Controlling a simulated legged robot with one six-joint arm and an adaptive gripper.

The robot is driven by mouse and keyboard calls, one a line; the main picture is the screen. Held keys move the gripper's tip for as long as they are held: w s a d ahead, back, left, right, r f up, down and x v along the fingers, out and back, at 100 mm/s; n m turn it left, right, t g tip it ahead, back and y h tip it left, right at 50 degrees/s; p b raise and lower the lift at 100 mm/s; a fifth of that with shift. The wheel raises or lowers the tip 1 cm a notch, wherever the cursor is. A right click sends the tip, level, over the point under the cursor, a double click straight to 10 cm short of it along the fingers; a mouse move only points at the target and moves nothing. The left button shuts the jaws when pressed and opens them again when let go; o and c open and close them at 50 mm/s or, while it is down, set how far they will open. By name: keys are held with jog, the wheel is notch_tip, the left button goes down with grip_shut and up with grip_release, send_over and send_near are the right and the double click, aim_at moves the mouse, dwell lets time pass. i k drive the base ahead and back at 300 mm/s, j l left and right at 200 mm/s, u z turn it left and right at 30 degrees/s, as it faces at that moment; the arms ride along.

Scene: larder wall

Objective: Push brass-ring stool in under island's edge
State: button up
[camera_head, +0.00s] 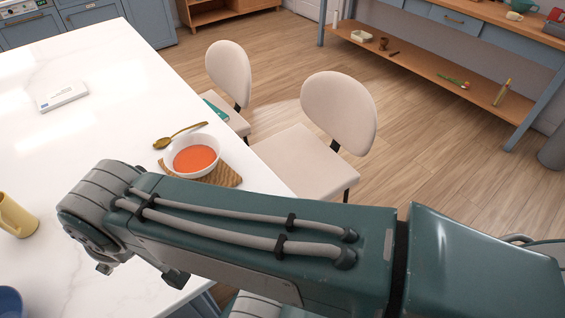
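The island (95,140) has a white marble top that fills the left of the view. Two cream stools with rounded backs stand along its right edge. The nearer stool (338,108) has its seat partly beside and against the island's edge in the picture. The farther stool (229,70) has a teal item (216,110) on its seat. No brass ring shows on either stool; their lower parts are hidden by the seats, island and my arm. My gripper's fingers are not clearly visible; my arm crosses the bottom of the view.
On the island are a bowl of red soup (194,156) on a wooden board (229,178), a gold spoon (180,135), a white box (63,96) and a yellow mug (15,216). A shelf unit (430,66) stands at the right. Wooden floor (430,150) between is clear.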

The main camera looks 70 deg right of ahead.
aim_at(340, 105)
jog(key=k+l+z, duration=0.15)
jog(key=k+z, duration=0.3)
jog(key=k, duration=0.25)
jog(key=z, duration=1.7)
jog(key=l+u, duration=0.15)
jog(key=u, duration=0.55)
jog(key=i+l+u, duration=0.15)
jog(key=l+u, duration=0.3)
jog(key=l, duration=0.45)
jog(key=l+u, duration=0.4)
jog(key=l, duration=0.55)
jog(key=l+u, duration=0.1)
jog(key=l, duration=1.7)
jog(key=i, duration=0.3)
jog(key=l+z, duration=0.05)
jog(key=l, duration=0.05)
